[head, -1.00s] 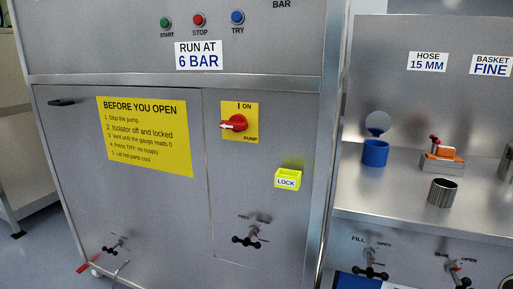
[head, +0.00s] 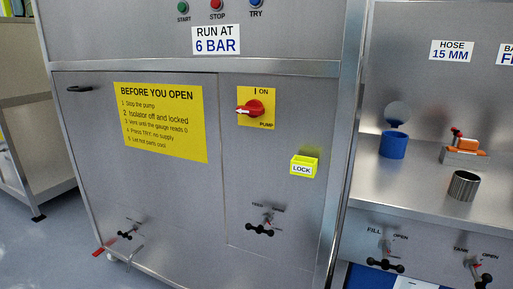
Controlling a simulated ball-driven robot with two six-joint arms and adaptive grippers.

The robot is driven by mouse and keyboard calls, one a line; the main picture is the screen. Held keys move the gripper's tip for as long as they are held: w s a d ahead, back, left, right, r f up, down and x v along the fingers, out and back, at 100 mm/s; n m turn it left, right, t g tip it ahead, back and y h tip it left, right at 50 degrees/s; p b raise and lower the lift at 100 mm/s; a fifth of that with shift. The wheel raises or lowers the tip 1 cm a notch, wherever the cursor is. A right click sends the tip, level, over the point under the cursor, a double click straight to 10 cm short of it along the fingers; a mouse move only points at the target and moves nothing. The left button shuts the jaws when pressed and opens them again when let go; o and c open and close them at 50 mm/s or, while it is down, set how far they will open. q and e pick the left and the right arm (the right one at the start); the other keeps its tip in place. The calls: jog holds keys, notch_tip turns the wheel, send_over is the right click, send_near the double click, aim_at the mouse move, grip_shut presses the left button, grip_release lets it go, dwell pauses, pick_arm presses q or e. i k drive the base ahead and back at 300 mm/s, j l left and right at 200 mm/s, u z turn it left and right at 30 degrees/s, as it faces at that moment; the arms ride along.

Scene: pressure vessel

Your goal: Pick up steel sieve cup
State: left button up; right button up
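A small grey metal cup (head: 463,185), open at the top, stands upright near the front edge of the steel shelf on the right. It looks like the steel sieve cup; any mesh is too small to make out. A blue cup (head: 393,145) stands further back to its left. Neither of my grippers shows in the head view.
The shelf (head: 420,187) also bears an orange and grey device (head: 462,151) behind the metal cup. Valve handles (head: 385,263) stick out below the shelf. A steel cabinet with a red pump switch (head: 251,109) and a yellow lock box (head: 303,166) fills the middle.

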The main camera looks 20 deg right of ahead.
aim_at(464, 185)
jog(key=z, duration=1.4)
jog(key=i+j+z, duration=0.1)
jog(key=i+j, duration=0.15)
jog(key=i, duration=0.25)
